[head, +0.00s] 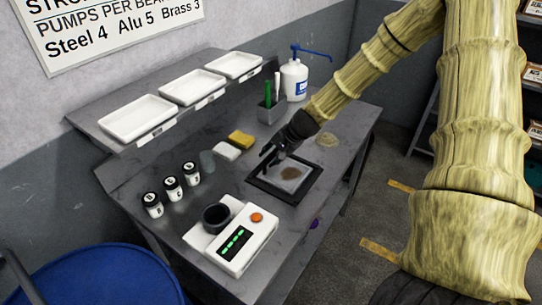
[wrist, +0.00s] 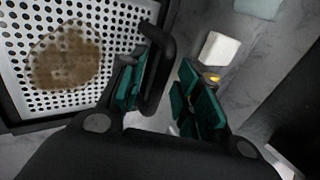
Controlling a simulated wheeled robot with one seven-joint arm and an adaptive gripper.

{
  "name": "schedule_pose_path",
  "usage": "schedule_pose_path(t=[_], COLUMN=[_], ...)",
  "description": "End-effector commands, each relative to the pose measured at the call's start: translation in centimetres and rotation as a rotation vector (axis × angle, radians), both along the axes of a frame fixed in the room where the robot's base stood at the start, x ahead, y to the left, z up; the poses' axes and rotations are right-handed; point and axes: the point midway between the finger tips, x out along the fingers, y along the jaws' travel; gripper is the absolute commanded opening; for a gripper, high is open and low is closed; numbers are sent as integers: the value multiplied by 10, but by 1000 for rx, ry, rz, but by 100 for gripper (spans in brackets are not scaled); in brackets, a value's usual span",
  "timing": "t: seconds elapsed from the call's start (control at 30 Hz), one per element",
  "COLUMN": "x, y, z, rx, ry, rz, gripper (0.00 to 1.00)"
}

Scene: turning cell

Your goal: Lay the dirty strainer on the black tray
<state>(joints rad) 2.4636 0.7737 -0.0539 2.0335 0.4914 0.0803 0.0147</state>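The dirty strainer (head: 291,174) is a pale perforated plate with a brown stain. It lies flat within the dark rim of the black tray (head: 262,184) on the bench. In the wrist view the strainer (wrist: 110,30) shows its holes, the stain and a black loop handle (wrist: 157,90); the tray's rim (wrist: 8,95) runs along its edge. My gripper (head: 272,157) is over the tray's far left side. In the wrist view my gripper (wrist: 163,98) has its green-padded fingers apart. The handle is between them, close to the left finger, with a gap to the right one.
A white scale (head: 232,240) with a dark cup stands in front; several small jars (head: 172,187) stand left. A white sponge (head: 227,151), a yellow sponge (head: 241,139), a pen holder (head: 270,110) and a pump bottle (head: 294,80) stand behind. White trays (head: 137,118) line the shelf.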

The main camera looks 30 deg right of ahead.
Motion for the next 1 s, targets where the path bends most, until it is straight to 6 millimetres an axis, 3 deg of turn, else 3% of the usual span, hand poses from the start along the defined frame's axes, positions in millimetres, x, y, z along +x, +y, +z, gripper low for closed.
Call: schedule_pose_path(t=[1.0], x=[-49], y=[-20], z=[82], rx=[-1], ry=[-1], rz=[0], gripper=[33])
